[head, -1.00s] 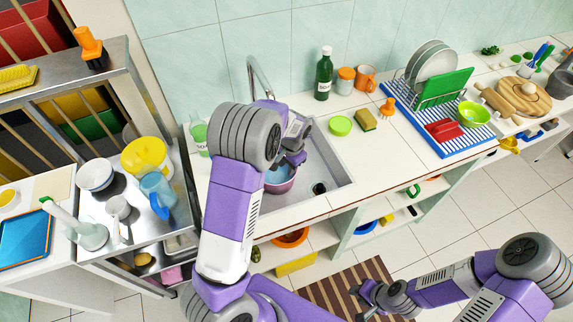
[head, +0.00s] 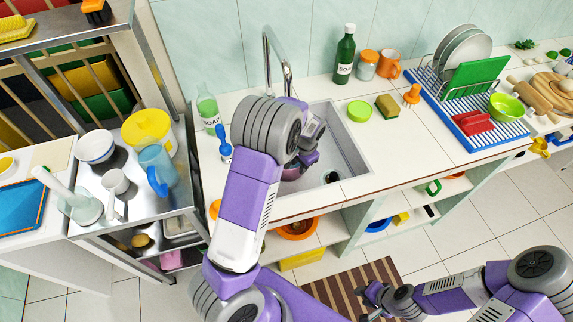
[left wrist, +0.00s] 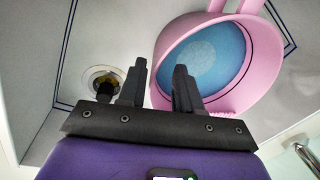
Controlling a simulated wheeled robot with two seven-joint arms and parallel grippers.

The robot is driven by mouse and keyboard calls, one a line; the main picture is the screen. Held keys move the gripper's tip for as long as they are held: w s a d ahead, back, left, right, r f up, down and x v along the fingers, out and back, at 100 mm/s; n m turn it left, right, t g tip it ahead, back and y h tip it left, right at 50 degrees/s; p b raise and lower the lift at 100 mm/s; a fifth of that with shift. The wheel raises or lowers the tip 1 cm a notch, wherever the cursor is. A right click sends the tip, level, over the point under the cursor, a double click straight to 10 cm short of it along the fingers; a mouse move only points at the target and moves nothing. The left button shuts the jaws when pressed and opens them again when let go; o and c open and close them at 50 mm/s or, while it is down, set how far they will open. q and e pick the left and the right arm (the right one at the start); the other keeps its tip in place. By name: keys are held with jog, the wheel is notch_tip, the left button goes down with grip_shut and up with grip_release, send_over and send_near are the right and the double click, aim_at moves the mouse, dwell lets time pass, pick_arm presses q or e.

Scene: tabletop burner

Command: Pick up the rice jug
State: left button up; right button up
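The pink jug (left wrist: 274,62), likely the rice jug, sits in the sink, with blue liquid and a pale round patch inside. In the head view only a bit of the jug (head: 289,174) shows below my left gripper (head: 310,158); my arm hides the rest. In the left wrist view my left gripper (left wrist: 158,85) is open. One fingertip overlaps the jug's near rim and the other is outside it, to the left. I cannot tell if they touch it. My right gripper (head: 369,304) is away from the counter, low over the floor, with its fingers apart.
The sink (head: 350,158) has a drain (left wrist: 102,80) beside the jug and a faucet (head: 268,50) behind. A soap bottle (head: 208,108) and blue brush (head: 224,140) stand left of my arm. A green bottle (head: 345,55) and dish rack (head: 470,110) are right. A blue pitcher (head: 157,165) stands on the left cart.

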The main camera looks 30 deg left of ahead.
aim_at(296, 174)
pick_arm(q)
jog(key=f, duration=0.1)
jog(key=f+b, duration=0.1)
jog(key=f, duration=0.2)
jog(key=shift+w+a+f+b, duration=0.1)
jog(key=shift+a+f+b, duration=0.2)
jog(key=shift+a, duration=0.1)
jog(key=shift+r, duration=0.1)
grip_shut()
jog(key=shift+r, duration=0.1)
dwell(0.8)
